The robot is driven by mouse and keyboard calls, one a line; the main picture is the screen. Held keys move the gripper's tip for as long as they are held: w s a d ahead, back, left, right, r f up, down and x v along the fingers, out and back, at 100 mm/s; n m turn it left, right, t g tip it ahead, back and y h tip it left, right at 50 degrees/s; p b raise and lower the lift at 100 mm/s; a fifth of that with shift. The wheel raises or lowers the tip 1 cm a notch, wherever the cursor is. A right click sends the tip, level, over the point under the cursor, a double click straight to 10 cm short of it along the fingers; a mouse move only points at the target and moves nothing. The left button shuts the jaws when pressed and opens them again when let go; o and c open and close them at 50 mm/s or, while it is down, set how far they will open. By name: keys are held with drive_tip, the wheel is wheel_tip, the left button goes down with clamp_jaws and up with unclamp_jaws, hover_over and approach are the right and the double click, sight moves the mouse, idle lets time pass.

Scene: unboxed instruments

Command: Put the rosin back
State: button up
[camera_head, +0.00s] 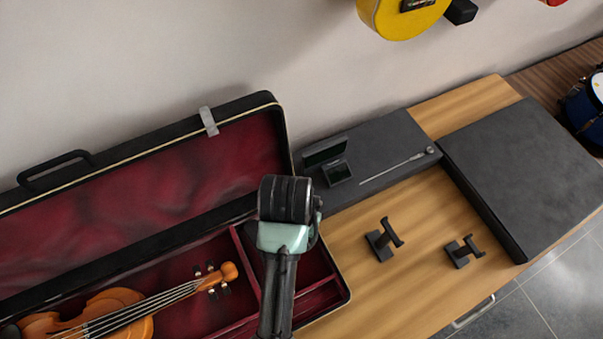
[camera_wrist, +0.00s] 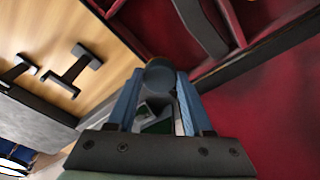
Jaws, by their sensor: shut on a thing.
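My gripper (camera_wrist: 158,88) shows in the wrist view with its two blue fingers shut on a dark round piece, which looks like the rosin (camera_wrist: 160,71). In the head view my arm's wrist stands in front of the right end of the violin case (camera_head: 343,292); the fingertips and the rosin are hidden there. A small dark open box with green lining (camera_head: 339,172) stands on the dark mat (camera_head: 378,143), right of the case. A green-lined shape, probably this box (camera_wrist: 157,126), shows between my fingers in the wrist view.
A violin (camera_head: 113,309) lies in the red-lined case, whose lid (camera_head: 150,178) is open. A bow-like thin rod (camera_head: 393,166) lies on the mat. Two black stands (camera_head: 380,246) (camera_head: 458,252) and a large dark panel (camera_head: 525,170) occupy the wooden table (camera_head: 345,252).

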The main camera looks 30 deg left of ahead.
wheel_tip(320, 180, down, 2)
drive_tip(key=shift+s+f+b, duration=0.1)
drive_tip(key=shift+f+b, duration=0.15)
drive_tip(key=shift+b, duration=0.5)
wheel_tip(320, 180, down, 10)
drive_tip(key=shift+f, duration=0.1)
drive_tip(key=shift+f, duration=0.15)
drive_tip(key=o, duration=1.2)
drive_tip(key=r, duration=0.4)
drive_tip(key=s+r, duration=0.1)
drive_tip(key=r, duration=0.7)
drive_tip(key=shift+s+d+r+p, duration=0.1)
drive_tip(key=shift+s+r+p, duration=0.05)
drive_tip(key=shift+s+p, duration=0.2)
